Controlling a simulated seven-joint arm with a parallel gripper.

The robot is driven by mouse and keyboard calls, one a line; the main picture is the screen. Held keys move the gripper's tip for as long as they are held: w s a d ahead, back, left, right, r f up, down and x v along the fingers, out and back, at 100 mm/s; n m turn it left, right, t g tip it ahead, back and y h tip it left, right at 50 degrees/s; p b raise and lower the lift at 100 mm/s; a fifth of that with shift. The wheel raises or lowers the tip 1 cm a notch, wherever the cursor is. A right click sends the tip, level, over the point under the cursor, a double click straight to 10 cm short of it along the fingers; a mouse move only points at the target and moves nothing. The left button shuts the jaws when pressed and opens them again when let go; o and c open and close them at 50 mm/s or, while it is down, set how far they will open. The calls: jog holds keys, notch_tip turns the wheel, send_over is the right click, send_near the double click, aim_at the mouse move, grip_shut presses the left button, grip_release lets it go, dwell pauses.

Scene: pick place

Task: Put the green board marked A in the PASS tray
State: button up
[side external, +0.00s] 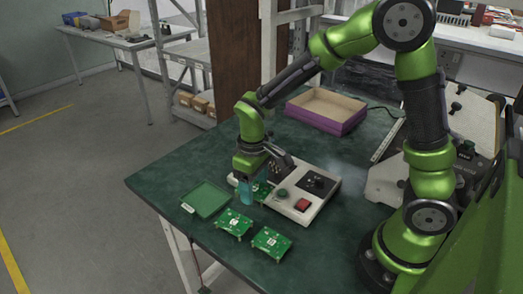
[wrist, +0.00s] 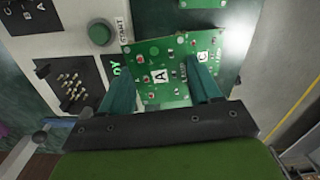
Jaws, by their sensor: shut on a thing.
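The green board marked A (wrist: 155,88) is between the two teal fingers of my gripper (wrist: 161,92) in the wrist view. My gripper is shut on it. In the side view my gripper (side external: 246,192) points down at the left end of the control box, and part of a green board (side external: 263,190) shows beside the fingers. I cannot tell whether the board is clear of the surface below. A shallow green tray (side external: 207,198) lies left of my gripper, with a small white label too small to read. A purple-sided tray (side external: 318,119) stands farther back.
The pale control box (side external: 318,206) with green and red buttons is right beside my gripper. Two more green boards (side external: 234,223) (side external: 271,242) lie near the table's front edge. The table between box and purple tray is clear.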

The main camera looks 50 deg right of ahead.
jog(key=shift+s+a+f+m, duration=0.15)
jog(key=shift+s+a+f, duration=0.05)
jog(key=shift+s+a, duration=0.2)
jog(key=shift+s+a+f+m, duration=0.15)
jog(key=shift+s+a, duration=0.15)
jog(key=shift+s, duration=0.15)
jog(key=shift+s+f, duration=0.25)
jog(key=shift+f+m, duration=0.1)
jog(key=shift+m, duration=0.4)
send_over(206, 199)
jog(key=shift+s+f, duration=0.15)
jog(key=shift+f, duration=0.55)
jog(key=shift+w+f, duration=0.2)
jog(key=shift+f, duration=1.6)
jog(key=shift+f, duration=0.15)
jog(key=o, duration=0.6)
